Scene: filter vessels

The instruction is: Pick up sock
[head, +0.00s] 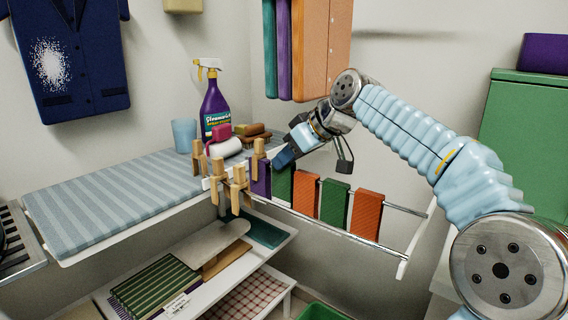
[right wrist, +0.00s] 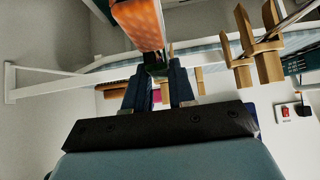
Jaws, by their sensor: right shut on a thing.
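Several small cloths that look like the socks hang in a row on a metal rail: a purple one (head: 261,177), a dark green one (head: 283,186), an orange one (head: 305,194), another green one (head: 335,204) and another orange one (head: 366,214). My right gripper (head: 284,157) is at the top of the left dark green sock and appears shut on it. In the right wrist view, the dark green sock (right wrist: 157,66) shows between the fingers (right wrist: 160,88), with an orange sock (right wrist: 140,24) close by. The fingers partly hide the grip. My left gripper is not in view.
Wooden pegs (head: 238,185) stand left of the socks. An ironing board (head: 110,190) holds a purple spray bottle (head: 214,108), a blue cup (head: 184,135) and brushes. A shelf (head: 275,252) with folded cloths is below. Orange cloth (head: 320,45) hangs behind my arm.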

